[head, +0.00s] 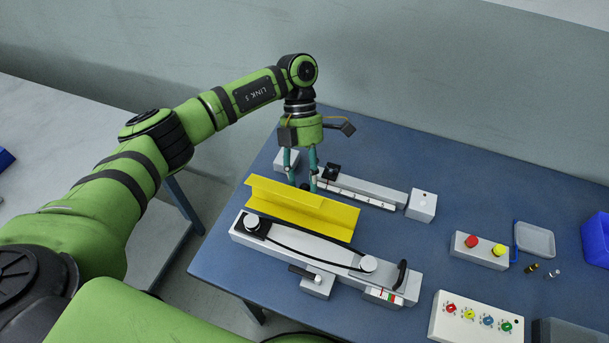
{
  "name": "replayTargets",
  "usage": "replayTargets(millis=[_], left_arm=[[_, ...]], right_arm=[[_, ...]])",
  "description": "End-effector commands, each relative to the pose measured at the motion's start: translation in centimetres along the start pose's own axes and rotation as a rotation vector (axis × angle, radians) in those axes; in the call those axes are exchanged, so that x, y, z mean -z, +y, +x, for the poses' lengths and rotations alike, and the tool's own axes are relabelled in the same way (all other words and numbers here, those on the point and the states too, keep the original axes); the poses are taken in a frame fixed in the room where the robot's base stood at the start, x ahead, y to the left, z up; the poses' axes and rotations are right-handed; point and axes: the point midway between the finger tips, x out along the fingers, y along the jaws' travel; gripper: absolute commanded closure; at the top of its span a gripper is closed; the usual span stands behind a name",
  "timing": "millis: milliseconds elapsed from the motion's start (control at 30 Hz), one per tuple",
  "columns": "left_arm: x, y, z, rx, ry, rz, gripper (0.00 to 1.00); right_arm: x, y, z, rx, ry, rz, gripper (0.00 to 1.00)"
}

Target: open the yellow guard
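The yellow guard (300,210) is a long angled yellow piece. It lies along the far side of a light grey linear unit (310,255) on the blue table, in the middle of the head view. My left gripper (302,186) points down at the guard's far long edge, left of its middle. Its two teal fingers are apart with a gap between them, and nothing shows held there. The fingertips are at the guard's edge; I cannot tell whether they touch it. My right gripper is out of view.
Behind the guard lies a grey rail (362,190) with a white end block (422,206). To the right are a red-and-yellow button box (480,250), a grey tray (535,240) and a panel of coloured knobs (476,317).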

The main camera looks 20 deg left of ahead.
Motion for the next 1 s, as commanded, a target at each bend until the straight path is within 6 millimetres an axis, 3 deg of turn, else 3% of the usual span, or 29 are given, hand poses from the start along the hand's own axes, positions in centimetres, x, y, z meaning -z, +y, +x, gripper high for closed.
replayTargets(millis=[200, 333, 767, 1000], left_arm=[[0.2, 0.1, 0.1, 0.001, 0.006, -0.003, 0.54], [0.1, 0.1, -0.9, 0.0, 0.005, -0.005, 0.54], [-0.2, 0.0, -9.7, 0.0, 0.001, -0.004, 0.54], [-0.2, 0.1, -11.7, 0.001, 0.003, -0.002, 0.54]], right_arm=[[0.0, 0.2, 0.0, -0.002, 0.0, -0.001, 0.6], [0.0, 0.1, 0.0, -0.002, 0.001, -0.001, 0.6], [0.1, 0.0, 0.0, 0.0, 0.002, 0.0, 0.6], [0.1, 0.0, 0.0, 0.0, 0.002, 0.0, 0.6]])
